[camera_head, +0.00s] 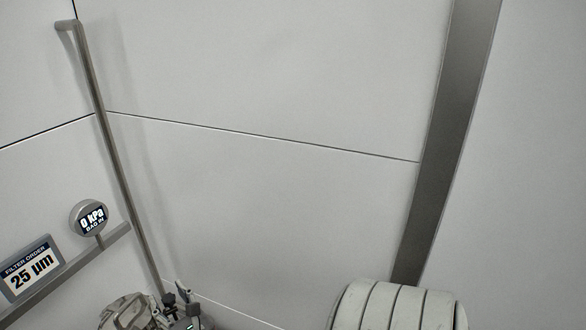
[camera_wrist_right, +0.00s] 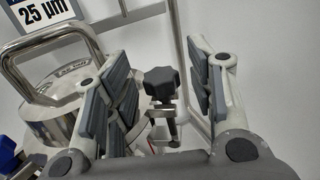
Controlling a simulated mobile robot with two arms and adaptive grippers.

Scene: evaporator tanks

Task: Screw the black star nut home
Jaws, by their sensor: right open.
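The black star nut (camera_wrist_right: 160,82) shows in the right wrist view on an upright threaded rod with a metal clamp below it. My right gripper (camera_wrist_right: 158,60) is open. Its two padded fingers stand on the left and right of the nut, with a visible gap on each side. Behind the left finger is a metal housing lid (camera_wrist_right: 62,88) with a bent handle. My left gripper is not in view.
A sign reading 25 µm (camera_head: 32,268) and a round gauge reading 0 kPa (camera_head: 89,218) sit on a rail at the left. A tall metal rod (camera_head: 110,160) rises behind the housing. A blue knob (camera_wrist_right: 8,152) is at the wrist view's left edge.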

